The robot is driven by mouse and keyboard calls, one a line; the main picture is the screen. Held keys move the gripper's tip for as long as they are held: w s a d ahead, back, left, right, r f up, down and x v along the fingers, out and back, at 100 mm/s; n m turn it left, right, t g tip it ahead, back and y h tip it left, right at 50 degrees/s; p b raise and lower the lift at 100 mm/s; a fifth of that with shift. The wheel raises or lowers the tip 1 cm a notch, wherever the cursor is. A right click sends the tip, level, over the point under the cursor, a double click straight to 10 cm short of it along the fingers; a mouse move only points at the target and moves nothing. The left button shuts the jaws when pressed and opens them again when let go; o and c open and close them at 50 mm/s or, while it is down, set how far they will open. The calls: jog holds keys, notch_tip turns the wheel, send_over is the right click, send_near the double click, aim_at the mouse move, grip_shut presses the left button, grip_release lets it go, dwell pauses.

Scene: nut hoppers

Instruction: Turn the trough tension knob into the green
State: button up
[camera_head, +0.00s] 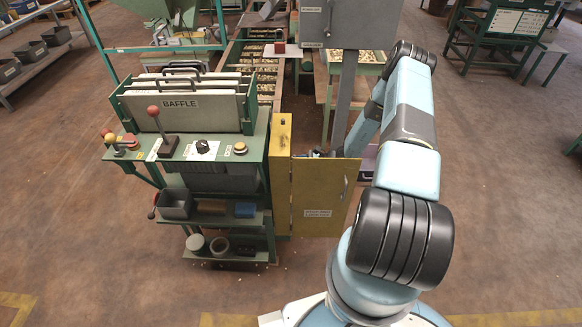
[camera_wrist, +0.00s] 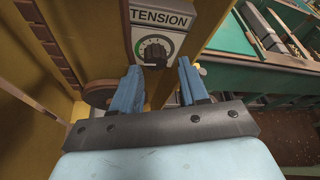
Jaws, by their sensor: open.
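The tension knob (camera_wrist: 155,52) is a dark round knob on a pale dial plate under the label TENSION (camera_wrist: 160,18), in the wrist view. A scale with some green on it curves around the knob. The picture is too small to tell where the pointer stands. My gripper (camera_wrist: 158,67) is open, with its two blue fingers pointing at the plate, one to either side below the knob. The fingers look apart from the knob, though the remaining gap is hard to judge. In the head view the knob is hidden by the yellow cabinet and its open door (camera_head: 322,197).
The yellow cabinet wall (camera_wrist: 55,55) stands close on the left of my gripper. A brown round disc (camera_wrist: 100,93) sits behind the left finger. A green bench (camera_head: 258,150) with a BAFFLE rack, lever and another dial stands left of the cabinet. Open floor lies at right.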

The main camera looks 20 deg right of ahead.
jog(key=v, duration=1)
jog(key=shift+s+d, duration=0.25)
jog(key=shift+s, duration=0.05)
